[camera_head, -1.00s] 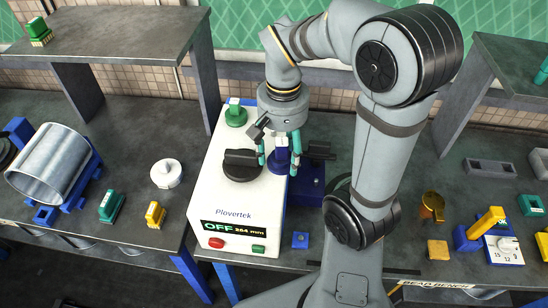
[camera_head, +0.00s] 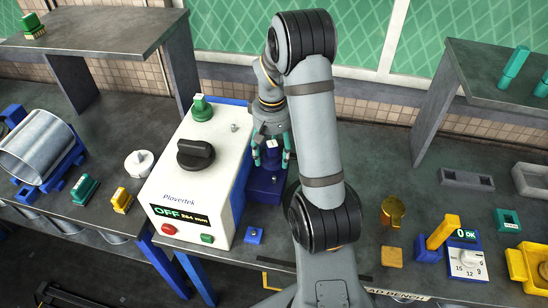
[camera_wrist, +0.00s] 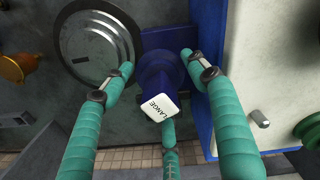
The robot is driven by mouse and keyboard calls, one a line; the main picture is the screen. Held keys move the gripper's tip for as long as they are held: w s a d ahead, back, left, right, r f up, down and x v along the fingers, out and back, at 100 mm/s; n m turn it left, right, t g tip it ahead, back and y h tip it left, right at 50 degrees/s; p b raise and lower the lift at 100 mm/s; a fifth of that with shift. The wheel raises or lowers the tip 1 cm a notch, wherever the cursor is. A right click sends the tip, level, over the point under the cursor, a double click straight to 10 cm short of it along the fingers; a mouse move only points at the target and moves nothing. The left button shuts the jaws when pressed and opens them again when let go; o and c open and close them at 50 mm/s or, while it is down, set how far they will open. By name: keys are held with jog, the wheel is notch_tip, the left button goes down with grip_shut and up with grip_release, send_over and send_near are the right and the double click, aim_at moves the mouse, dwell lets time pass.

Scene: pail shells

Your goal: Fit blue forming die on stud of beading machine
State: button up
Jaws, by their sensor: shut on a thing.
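The beading machine (camera_head: 192,175) is a white box with a blue edge. A short grey stud stands on its top (camera_head: 234,127) and shows at the right of the wrist view (camera_wrist: 258,118). My gripper (camera_head: 271,158) is just right of the machine's far right edge. It is shut on the blue forming die (camera_wrist: 155,80), its fingers around the die. The die's white label, reading "LANGE" as far as visible, faces the wrist camera. The die is apart from the stud, over or near a dark blue block (camera_head: 264,187); its height above that block cannot be told.
The machine carries a black knob (camera_head: 195,154), a green knob (camera_head: 202,108) and a display reading OFF, 264 mm. A round metal disc (camera_wrist: 97,42) lies beside the die in the wrist view. Gauges and yellow parts stand at right; a metal cylinder (camera_head: 35,150) lies left.

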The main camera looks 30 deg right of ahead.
aim_at(274, 177)
jog(key=shift+s+d+r, duration=0.15)
jog(key=shift+s+d, duration=0.1)
jog(key=shift+s, duration=0.05)
jog(key=shift+w+a+f, duration=0.1)
jog(key=shift+w+f, duration=0.05)
jog(key=shift+f, duration=0.1)
jog(key=shift+f+b, duration=0.9)
jog(key=shift+b, duration=0.2)
notch_tip(274, 177, down, 4)
jog(key=b, duration=0.3)
jog(key=shift+r, duration=0.15)
jog(key=shift+f+b, duration=0.2)
jog(key=shift+b, duration=0.4)
dwell(0.5)
jog(key=shift+f+b, duration=0.3)
jog(key=shift+f+b, duration=1.45)
jog(key=shift+f, duration=0.1)
jog(key=o, duration=1.5)
